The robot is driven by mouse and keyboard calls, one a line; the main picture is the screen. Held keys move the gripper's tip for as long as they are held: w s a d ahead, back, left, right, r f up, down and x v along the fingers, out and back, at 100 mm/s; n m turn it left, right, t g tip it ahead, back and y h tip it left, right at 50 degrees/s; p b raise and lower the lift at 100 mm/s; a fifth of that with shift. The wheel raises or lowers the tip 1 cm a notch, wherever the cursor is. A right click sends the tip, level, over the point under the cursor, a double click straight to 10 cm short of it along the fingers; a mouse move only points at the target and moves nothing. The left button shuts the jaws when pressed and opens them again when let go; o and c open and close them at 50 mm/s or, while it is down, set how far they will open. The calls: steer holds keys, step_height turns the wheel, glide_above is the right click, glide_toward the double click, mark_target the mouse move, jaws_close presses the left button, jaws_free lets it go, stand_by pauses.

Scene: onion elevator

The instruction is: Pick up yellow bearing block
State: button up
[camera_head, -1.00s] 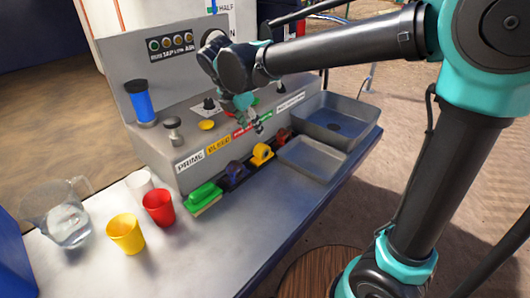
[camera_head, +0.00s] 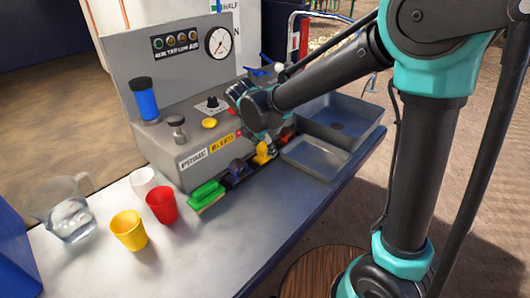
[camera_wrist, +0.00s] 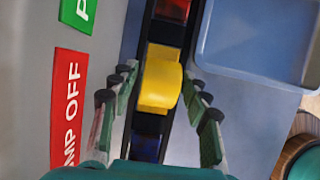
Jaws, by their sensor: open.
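The yellow bearing block (camera_head: 262,153) sits in the dark rail in front of the grey machine. In the wrist view the yellow block (camera_wrist: 159,84) lies between the two fingers of my gripper (camera_wrist: 160,95). The fingers are open, one on each side of it, with a visible gap to both. In the head view my gripper (camera_head: 268,138) is right over the block and hides part of it. How far the fingertips are above the rail I cannot tell.
A dark blue block (camera_head: 237,171) and a red block (camera_head: 286,136) sit in the same rail beside the yellow one. A green block (camera_head: 206,195) lies at the near end. A grey tray (camera_head: 315,157) is to the right. Red (camera_head: 161,205) and yellow cups (camera_head: 129,230) stand left.

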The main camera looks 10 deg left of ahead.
steer(key=shift+c, duration=0.4)
jaws_close()
